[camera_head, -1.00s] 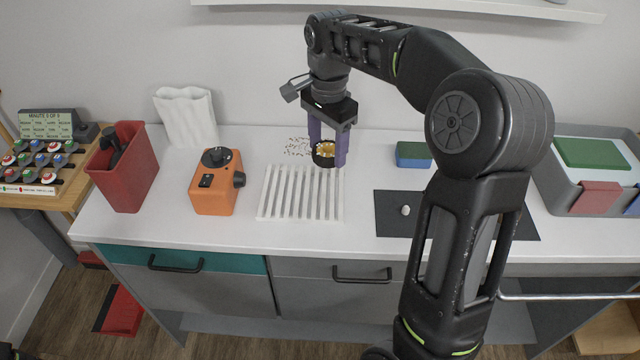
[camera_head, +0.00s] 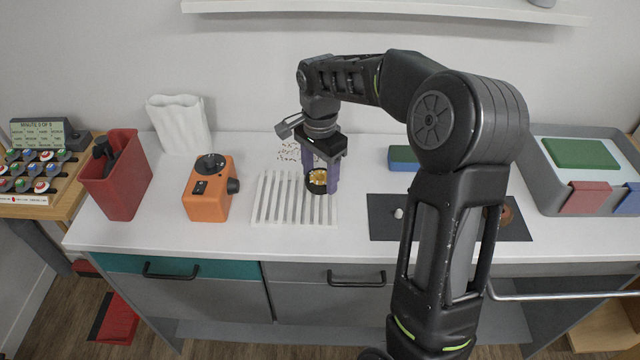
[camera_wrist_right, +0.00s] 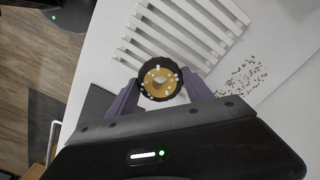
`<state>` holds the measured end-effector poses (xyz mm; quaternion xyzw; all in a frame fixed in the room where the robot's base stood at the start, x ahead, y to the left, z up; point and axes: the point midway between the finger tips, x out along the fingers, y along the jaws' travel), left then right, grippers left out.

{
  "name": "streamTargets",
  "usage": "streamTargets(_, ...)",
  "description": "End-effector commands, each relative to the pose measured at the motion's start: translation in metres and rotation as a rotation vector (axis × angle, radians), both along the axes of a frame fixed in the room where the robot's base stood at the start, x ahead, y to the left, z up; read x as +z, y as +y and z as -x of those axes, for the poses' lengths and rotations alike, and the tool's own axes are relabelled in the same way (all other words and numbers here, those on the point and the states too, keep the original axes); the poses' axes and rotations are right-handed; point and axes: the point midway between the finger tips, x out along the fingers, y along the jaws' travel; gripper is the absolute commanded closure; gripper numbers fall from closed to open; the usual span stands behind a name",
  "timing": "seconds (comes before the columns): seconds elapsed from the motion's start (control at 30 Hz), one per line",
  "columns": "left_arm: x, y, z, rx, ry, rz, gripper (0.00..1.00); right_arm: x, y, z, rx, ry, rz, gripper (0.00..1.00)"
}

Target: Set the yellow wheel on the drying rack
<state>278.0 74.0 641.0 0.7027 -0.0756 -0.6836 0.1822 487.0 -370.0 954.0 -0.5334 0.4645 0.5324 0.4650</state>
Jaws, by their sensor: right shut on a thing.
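The yellow wheel (camera_head: 318,178), with a black tyre and a yellow hub, is held between the fingers of my right gripper (camera_head: 320,180). In the right wrist view the wheel (camera_wrist_right: 160,78) shows pale specks on its hub, and the fingers of the gripper (camera_wrist_right: 160,92) close on its two sides. The white slatted drying rack (camera_head: 280,200) lies on the counter; the wheel is over its right end. I cannot tell whether the wheel touches the slats. The rack (camera_wrist_right: 185,35) also shows beyond the wheel in the wrist view. My left gripper is not in view.
Brown crumbs (camera_head: 288,151) lie on the counter behind the rack. An orange device (camera_head: 208,195) and a red bin (camera_head: 118,182) stand left. A dark mat (camera_head: 385,225) and a blue-green block (camera_head: 403,158) are right, near a grey tray (camera_head: 550,185).

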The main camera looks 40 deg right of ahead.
Motion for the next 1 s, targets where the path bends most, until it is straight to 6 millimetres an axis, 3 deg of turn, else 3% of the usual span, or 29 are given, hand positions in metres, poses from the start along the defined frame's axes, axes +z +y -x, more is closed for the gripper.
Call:
streamTargets(0.23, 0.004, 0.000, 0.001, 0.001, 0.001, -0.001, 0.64, -0.031, 0.000, 0.001, -0.001, 0.005, -0.001, 0.81)
streamTargets(0.67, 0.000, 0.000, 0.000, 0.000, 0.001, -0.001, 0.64, -0.039, 0.000, 0.000, 0.000, 0.001, -0.001, 0.81)
streamTargets(0.7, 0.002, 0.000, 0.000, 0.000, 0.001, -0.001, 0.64, -0.038, 0.000, 0.000, 0.000, 0.001, -0.001, 0.38)
streamTargets(0.93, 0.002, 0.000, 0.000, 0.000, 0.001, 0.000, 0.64, -0.037, 0.000, 0.001, 0.000, 0.002, -0.001, 0.19)
streamTargets(1.0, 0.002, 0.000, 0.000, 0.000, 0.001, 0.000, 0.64, -0.037, 0.000, 0.001, 0.000, 0.002, -0.001, 0.19)
